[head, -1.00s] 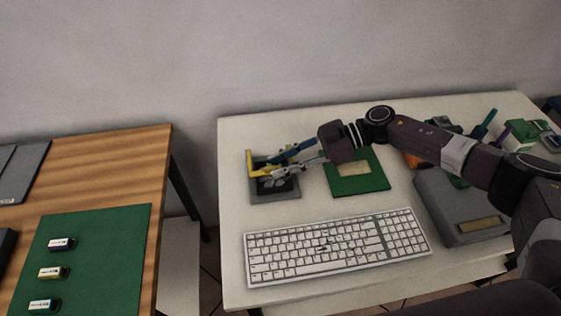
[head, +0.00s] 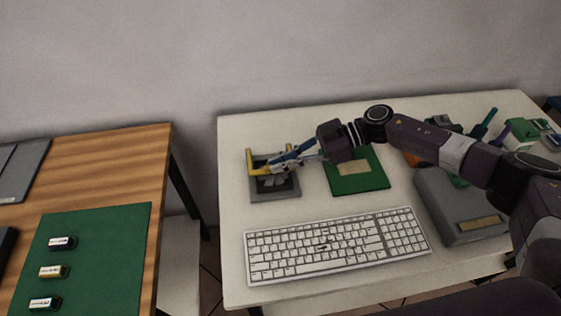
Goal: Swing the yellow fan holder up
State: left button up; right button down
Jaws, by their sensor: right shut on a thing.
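The yellow fan holder (head: 258,171) is a U-shaped frame on a grey square base (head: 274,196) at the far left of the white table. Its left post stands up at the back left, and its crossbar lies over the base. My right gripper (head: 271,167) reaches in from the right and is shut on the holder at its right part, hiding some of it. A dark fan area shows on the base below the holder. My left gripper is not in view.
A white keyboard (head: 335,246) lies in front. A green board (head: 360,182) sits right of the base, under my arm. A grey box (head: 455,215) and several small items stand further right. A wooden table (head: 115,165) with a green mat (head: 110,250) is at the left.

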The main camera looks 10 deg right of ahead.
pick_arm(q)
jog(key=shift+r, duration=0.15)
pick_arm(e)
jog(key=shift+r, duration=0.1)
jog(key=shift+w+r+m+g+p, duration=0.35)
jog(key=shift+r+m+p, duration=0.2)
jog(key=shift+p, duration=0.25)
jog(key=shift+w+r+m+g, duration=0.25)
jog(key=shift+r+m+g, duration=0.1)
jog(key=shift+m, duration=0.1)
jog(key=shift+w+r+m+g, duration=0.3)
jog(key=shift+m+g, duration=0.1)
jog(key=shift+m, duration=0.1)
jog(key=shift+w+r+m+g+b, duration=0.4)
jog(key=shift+w+r+m+b, duration=0.1)
jog(key=shift+m+b, duration=0.3)
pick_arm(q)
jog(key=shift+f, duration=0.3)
pick_arm(e)
jog(key=shift+w+r+y, duration=0.1)
jog(key=shift+r+y, duration=0.05)
jog(key=shift+y, duration=0.15)
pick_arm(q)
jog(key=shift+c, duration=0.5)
